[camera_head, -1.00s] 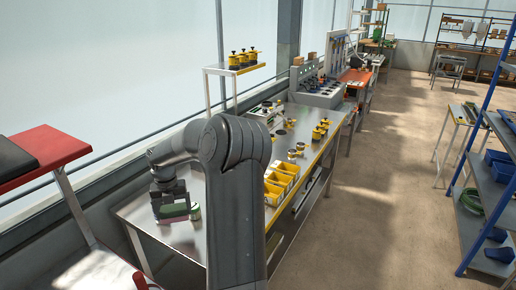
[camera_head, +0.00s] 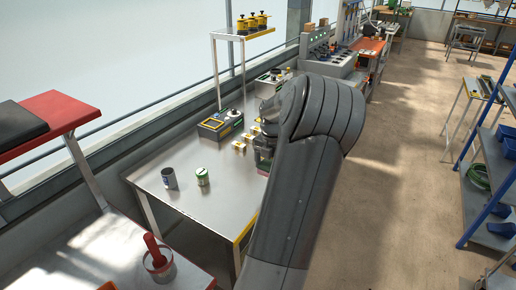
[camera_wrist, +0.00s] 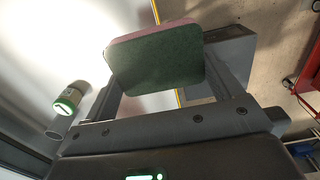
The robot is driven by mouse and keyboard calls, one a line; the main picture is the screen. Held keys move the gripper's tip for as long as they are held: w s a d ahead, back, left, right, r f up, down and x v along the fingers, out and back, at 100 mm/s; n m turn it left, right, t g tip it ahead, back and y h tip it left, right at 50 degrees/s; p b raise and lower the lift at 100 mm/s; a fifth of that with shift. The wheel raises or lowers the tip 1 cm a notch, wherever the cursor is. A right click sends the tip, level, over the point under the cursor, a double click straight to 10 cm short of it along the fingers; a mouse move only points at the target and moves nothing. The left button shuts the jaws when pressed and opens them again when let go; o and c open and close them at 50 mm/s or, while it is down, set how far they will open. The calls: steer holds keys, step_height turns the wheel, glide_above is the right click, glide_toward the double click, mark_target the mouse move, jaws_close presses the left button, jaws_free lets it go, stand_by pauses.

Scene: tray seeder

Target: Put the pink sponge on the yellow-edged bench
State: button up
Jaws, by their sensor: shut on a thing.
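The pink sponge (camera_wrist: 155,60) with a dark green face is held between the fingers of my gripper (camera_wrist: 160,72) in the wrist view. The yellow-edged bench (camera_head: 190,215) is a steel-topped table in the middle of the head view. In the wrist view the bench top (camera_wrist: 60,40) lies left of the sponge, its yellow edge passes behind the sponge, and floor shows on the right. In the head view my gripper (camera_head: 263,152) is over the bench's right part, largely hidden by my arm. The sponge's height above the bench is unclear.
A dark can (camera_head: 169,178) and a green-and-white can (camera_head: 202,177) stand on the bench's near part. A yellow-and-grey device (camera_head: 219,125) stands farther back. Clear steel lies around the cans. A blue shelf rack (camera_head: 490,140) is at right.

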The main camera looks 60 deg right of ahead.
steer(key=w+f, duration=0.2)
steer(key=w, duration=0.1)
steer(key=w+f, duration=0.2)
steer(key=w, duration=0.1)
steer(key=w+a+f, duration=0.1)
steer(key=w, duration=0.2)
steer(key=shift+w+f, duration=0.35)
steer(key=shift+f, duration=2.1)
steer(key=shift+f, duration=0.15)
steer(key=o, duration=0.8)
step_height(320, 180, up, 12)
steer(key=shift+r, duration=0.2)
